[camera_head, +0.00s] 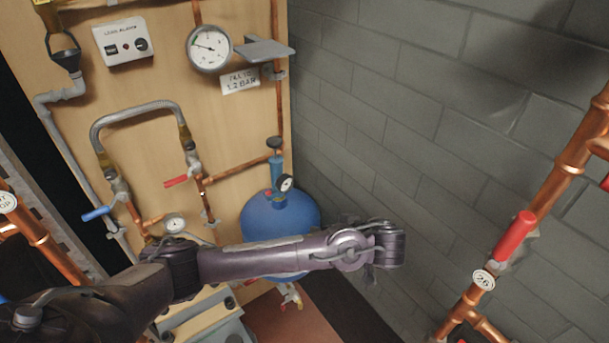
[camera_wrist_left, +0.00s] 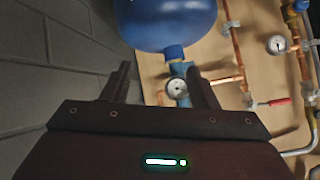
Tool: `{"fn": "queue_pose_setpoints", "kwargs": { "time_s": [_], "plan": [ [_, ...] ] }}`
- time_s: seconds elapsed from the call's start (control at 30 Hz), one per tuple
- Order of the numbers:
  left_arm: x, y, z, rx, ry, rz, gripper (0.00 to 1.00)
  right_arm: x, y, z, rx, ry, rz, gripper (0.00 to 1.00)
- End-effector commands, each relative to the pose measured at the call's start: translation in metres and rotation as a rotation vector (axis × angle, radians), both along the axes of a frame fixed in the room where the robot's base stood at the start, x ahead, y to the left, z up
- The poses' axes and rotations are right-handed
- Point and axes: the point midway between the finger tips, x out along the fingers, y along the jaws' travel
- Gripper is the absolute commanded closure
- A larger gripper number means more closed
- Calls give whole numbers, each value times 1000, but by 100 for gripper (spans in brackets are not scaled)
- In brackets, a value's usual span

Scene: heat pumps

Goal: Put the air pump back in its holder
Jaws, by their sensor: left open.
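The air pump (camera_head: 277,172) is a blue cylinder with a black top and a small round gauge. It stands upright at the top of the round blue tank (camera_head: 262,218). In the left wrist view the pump (camera_wrist_left: 178,67) and its gauge appear upside down, between the fingers and closer to the right one. My left gripper (camera_wrist_left: 157,68) is open and empty; its distance from the pump is unclear. In the head view my left wrist hides the fingers. A grey bracket (camera_head: 264,50) on the board is possibly the holder; I cannot tell. My right gripper is out of view.
The wooden board (camera_head: 235,125) carries copper pipes, a large pressure gauge (camera_head: 209,49), a leak alarm box (camera_head: 124,42) and red and blue valve levers. A grey block wall (camera_head: 400,110) stands close on the right. Copper pipes with a red lever (camera_head: 514,236) run at far right.

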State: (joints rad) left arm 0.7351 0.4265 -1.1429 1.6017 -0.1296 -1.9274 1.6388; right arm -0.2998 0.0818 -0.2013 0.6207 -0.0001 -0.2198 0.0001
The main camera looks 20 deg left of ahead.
Motion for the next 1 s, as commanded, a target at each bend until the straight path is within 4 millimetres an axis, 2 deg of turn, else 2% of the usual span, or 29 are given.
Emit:
{"fn": "queue_pose_setpoints", "kwargs": {
  "time_s": [0.03, 0.13, 0.2, 0.33, 0.47, 0.77, 1.0],
  "plan": [
    [19, 22, 17, 58, -90, 71, 46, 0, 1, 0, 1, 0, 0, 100],
    [43, 57, 43, 140, -248, 191, 46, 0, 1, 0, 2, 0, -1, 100],
    [54, 75, 59, 178, -336, 251, 46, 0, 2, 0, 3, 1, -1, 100],
    [64, 94, 76, 215, -429, 309, 46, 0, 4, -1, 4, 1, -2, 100],
    [66, 101, 76, 224, -452, 326, 46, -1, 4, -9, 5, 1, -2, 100],
    [73, 117, 66, 220, -450, 323, 46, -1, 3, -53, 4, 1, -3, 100],
    [85, 147, 59, 220, -449, 325, 46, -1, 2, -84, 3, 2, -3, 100]
  ]
}}
